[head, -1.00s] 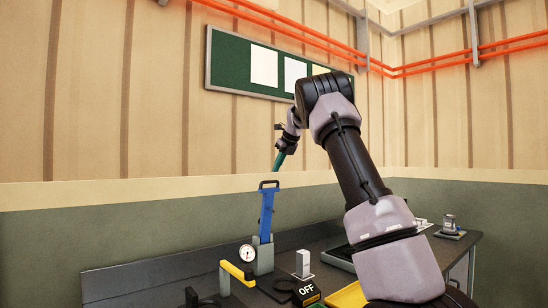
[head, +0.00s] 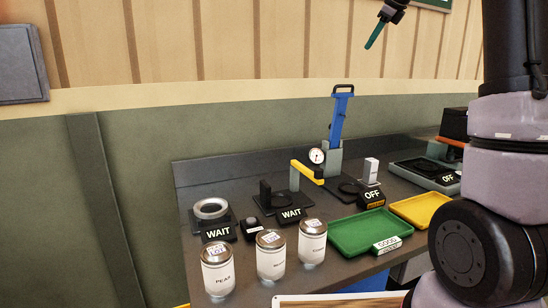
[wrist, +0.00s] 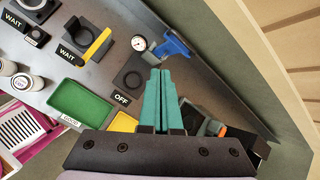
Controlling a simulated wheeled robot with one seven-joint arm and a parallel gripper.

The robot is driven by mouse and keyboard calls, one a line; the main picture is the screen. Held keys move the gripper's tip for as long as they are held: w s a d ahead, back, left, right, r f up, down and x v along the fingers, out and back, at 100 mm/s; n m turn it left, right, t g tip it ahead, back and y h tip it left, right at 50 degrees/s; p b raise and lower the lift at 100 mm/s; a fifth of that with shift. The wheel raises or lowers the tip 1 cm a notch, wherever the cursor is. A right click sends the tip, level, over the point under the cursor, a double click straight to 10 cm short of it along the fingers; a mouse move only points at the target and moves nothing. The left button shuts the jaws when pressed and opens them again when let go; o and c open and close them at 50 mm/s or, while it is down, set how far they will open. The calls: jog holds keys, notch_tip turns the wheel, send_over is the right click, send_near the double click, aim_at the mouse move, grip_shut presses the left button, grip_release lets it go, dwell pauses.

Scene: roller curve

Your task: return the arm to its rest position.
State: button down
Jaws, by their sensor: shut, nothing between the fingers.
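My gripper (head: 375,36) is at the top of the head view, raised well above the workbench (head: 290,222) and touching nothing there. Its teal fingers lie side by side in the wrist view (wrist: 162,72), closed and empty. My arm comes down the right edge of the head view. The wrist view looks down on the bench from above, with the blue-handled press (wrist: 172,46) beyond the fingertips.
On the bench stand the blue-handled press (head: 338,122) with a gauge, a yellow-armed fixture (head: 305,171), a ring fixture (head: 211,208), WAIT and OFF signs, a green tray (head: 355,236), a yellow tray (head: 424,206) and three labelled jars (head: 270,258). The wall behind is close.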

jog(key=s+a+f+n, duration=0.2)
jog(key=s+n, duration=0.3)
jog(key=s, duration=0.5)
jog(key=s+a+f+n, duration=0.15)
jog(key=s+n, duration=0.25)
jog(key=s, duration=0.5)
jog(key=s+a+f+n, duration=0.1)
jog(key=s+f+n, duration=0.4)
jog(key=s, duration=0.3)
jog(key=s+a+f+n+h, duration=0.1)
jog(key=s+a+f+n, duration=0.1)
jog(key=s+f+n, duration=0.4)
jog(key=s, duration=0.3)
jog(key=shift+s+a+f, duration=0.25)
jog(key=shift+a+f, duration=0.05)
jog(key=shift+f, duration=0.1)
